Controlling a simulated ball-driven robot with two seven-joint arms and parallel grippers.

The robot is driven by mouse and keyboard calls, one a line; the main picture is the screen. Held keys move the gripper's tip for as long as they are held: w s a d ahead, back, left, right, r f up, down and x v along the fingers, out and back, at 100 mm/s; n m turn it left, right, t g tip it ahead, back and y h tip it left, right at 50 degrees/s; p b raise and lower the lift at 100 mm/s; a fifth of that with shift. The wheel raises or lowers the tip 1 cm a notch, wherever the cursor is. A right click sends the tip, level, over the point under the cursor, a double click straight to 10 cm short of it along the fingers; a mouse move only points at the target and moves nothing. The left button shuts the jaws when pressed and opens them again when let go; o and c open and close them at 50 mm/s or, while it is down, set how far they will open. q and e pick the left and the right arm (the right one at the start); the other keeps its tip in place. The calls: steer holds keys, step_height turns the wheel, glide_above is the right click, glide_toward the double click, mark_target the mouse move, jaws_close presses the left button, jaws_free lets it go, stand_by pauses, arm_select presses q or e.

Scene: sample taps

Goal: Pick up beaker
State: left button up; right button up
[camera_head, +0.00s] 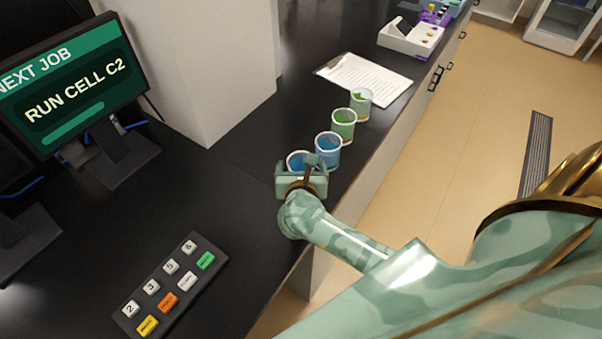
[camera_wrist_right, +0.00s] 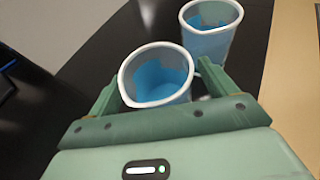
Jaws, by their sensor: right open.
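Several clear beakers with white rims stand in a row on the black bench. The nearest blue-filled beaker (camera_head: 295,158) is partly hidden by my right gripper (camera_head: 303,172). In the right wrist view this beaker (camera_wrist_right: 156,76) stands between the two fingers of the open gripper (camera_wrist_right: 160,88), one on each side; I cannot tell whether they touch it. A second blue beaker (camera_head: 327,149) stands just beyond, close to the right finger in the wrist view (camera_wrist_right: 210,35). Two green-filled beakers, a nearer one (camera_head: 343,125) and a farther one (camera_head: 361,103), follow. My left gripper is out of view.
A keypad (camera_head: 172,285) lies on the bench at lower left. A monitor (camera_head: 75,85) reads "RUN CELL C2". A pale block-shaped cabinet (camera_head: 215,75) stands left of the row. A clipboard (camera_head: 364,77) and white rack (camera_head: 410,40) lie beyond. The bench edge runs along the right.

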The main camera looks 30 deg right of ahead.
steer(key=c, duration=1.1)
steer(key=shift+r, duration=0.3)
step_height(320, 180, up, 2)
steer(key=shift+a+r+p, duration=0.1)
steer(key=shift+p, duration=0.25)
steer(key=s+d+r, duration=0.1)
steer(key=s+r, duration=0.2)
steer(key=s, duration=0.1)
steer(key=s+d+r+p, duration=0.1)
steer(key=s+d+r, duration=0.1)
steer(key=s, duration=0.3)
steer(key=s+d+r+p, duration=0.1)
steer(key=s+r, duration=0.3)
steer(key=r, duration=0.1)
steer(key=shift+s+d, duration=0.2)
steer(key=shift+d, duration=0.1)
